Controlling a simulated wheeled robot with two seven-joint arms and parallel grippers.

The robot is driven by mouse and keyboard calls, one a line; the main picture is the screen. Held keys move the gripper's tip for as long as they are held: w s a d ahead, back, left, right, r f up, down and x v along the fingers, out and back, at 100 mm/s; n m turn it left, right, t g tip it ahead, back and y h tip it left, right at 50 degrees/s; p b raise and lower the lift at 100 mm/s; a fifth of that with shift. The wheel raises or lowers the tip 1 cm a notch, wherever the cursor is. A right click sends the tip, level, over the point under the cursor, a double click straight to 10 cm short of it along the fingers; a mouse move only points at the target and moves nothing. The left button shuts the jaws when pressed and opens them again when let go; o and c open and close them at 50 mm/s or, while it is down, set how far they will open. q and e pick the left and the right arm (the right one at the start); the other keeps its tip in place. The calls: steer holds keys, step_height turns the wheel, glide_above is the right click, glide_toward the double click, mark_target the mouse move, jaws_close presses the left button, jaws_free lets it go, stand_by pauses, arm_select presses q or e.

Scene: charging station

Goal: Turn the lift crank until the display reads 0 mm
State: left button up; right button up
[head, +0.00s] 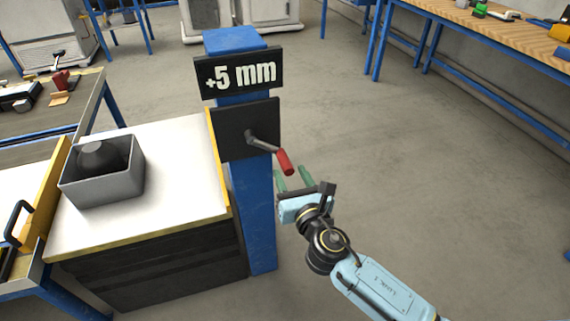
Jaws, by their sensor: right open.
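The display (238,75) is a black plate near the top of a blue post (236,41) and reads "+5 mm". Below it, the lift crank (262,143) comes out of a dark plate (231,141) on the post. Its grey arm slants down to the right and ends in a red handle (286,162). My right gripper (292,179) is open and empty, with its green fingers pointing up just below the red handle. I cannot tell whether a finger touches the handle. My left gripper is not in view.
A white-topped lift table (184,180) with yellow edges stands left of the post, bearing a grey bin (101,185) with a dark object inside. A wooden workbench (500,35) is at the upper right. The floor right of the post is clear.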

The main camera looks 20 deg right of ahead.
mark_target(285, 163)
steer(key=shift+w+a+b, duration=0.1)
steer(key=shift+w+b, duration=0.25)
steer(key=shift+w, duration=2.05)
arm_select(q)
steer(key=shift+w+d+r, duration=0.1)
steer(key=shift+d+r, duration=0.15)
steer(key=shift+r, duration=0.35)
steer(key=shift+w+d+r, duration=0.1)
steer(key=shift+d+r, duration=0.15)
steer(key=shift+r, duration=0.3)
arm_select(e)
jaws_close()
